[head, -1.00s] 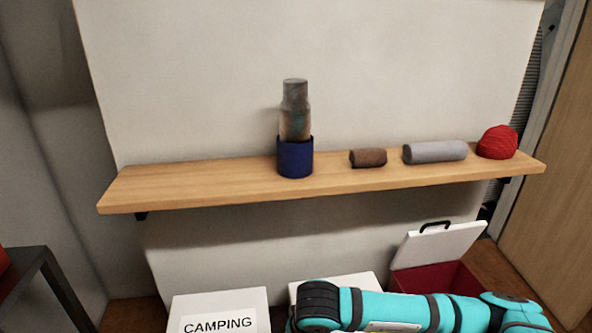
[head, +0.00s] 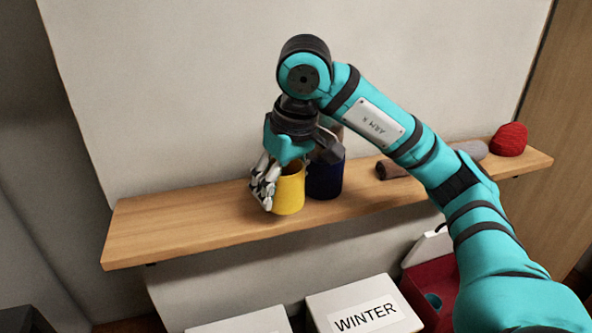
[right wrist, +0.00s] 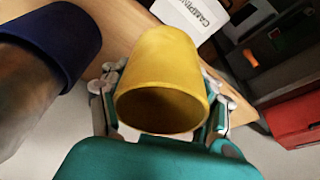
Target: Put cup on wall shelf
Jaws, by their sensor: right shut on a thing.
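The yellow cup (head: 289,190) is upright at the wooden wall shelf (head: 180,222), just left of a dark blue cup (head: 327,178). My right gripper (head: 268,188) is shut on the yellow cup, its fingers around the cup's sides. In the right wrist view the yellow cup (right wrist: 165,75) sits between the fingers, open mouth toward the camera, with the shelf (right wrist: 122,28) behind it. Whether the cup's base touches the shelf is hard to tell. My left gripper is not in view.
The blue cup, with a bottle in it (right wrist: 25,100), stands close beside the yellow cup. The shelf's left end is clear. A WINTER box (head: 365,312) stands below.

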